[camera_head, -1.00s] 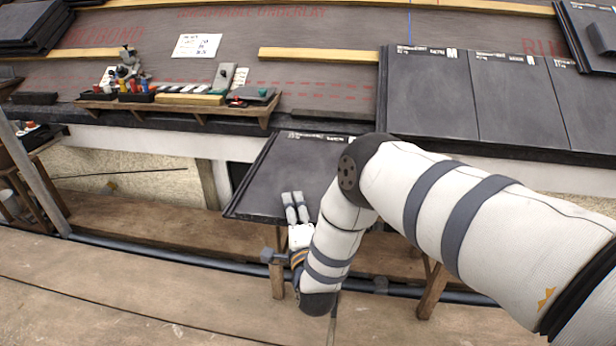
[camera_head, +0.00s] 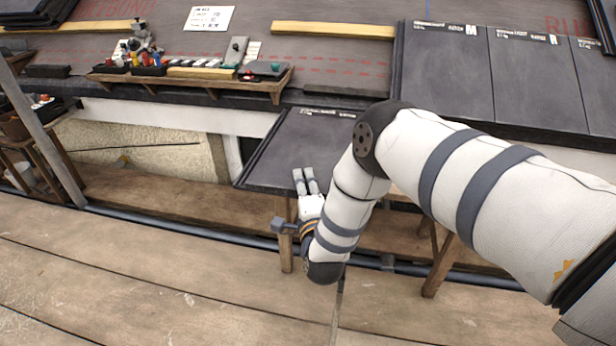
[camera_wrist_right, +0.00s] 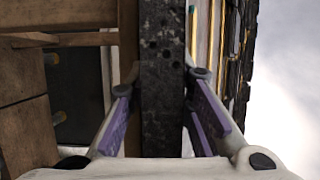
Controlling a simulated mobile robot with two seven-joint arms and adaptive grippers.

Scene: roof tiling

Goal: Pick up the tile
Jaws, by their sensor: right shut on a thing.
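A dark grey tile (camera_head: 285,150) with a printed strip along its far edge lies on a wooden stand in the middle of the head view. My arm hides its right part. My right gripper (camera_head: 305,180) is at its near edge, with the fingers reaching over the top face. In the right wrist view the dark, speckled edge of the tile (camera_wrist_right: 163,80) runs between the two purple-padded fingers (camera_wrist_right: 163,95), and the gripper is shut on it. I cannot tell whether the tile is clear of the stand. My left gripper is out of view.
Laid tiles (camera_head: 450,80) cover the roof at the right. A wooden tool shelf (camera_head: 190,85) sits at the eave on the left, near a wooden batten (camera_head: 330,30). A blue-grey rail (camera_head: 180,230) crosses in front of the stand. The plank floor (camera_head: 150,280) is open.

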